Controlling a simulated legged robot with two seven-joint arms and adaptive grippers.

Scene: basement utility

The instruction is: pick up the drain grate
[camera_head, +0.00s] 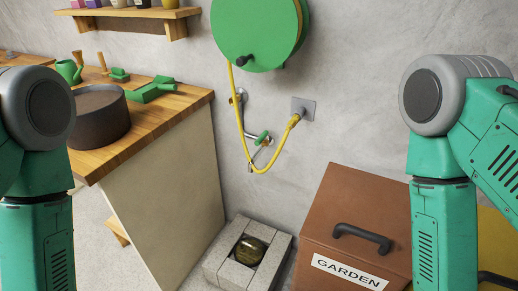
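I cannot make out a drain grate for certain. On the floor against the wall is a square surround of grey blocks (217,261). In its middle sits a dark, shiny, olive-gold rounded thing (250,250), and I cannot tell whether this is the grate or something on top of it. My two green arms come in at the left and right edges and run down out of the picture. Both grippers are outside the view, so their state does not show.
A wooden counter (180,118) with a dark round pot (101,116) stands left. A brown GARDEN box (340,205) stands close right of the blocks. A yellow hose (241,125) hangs above from a green reel (258,30), near a wall tap (262,138).

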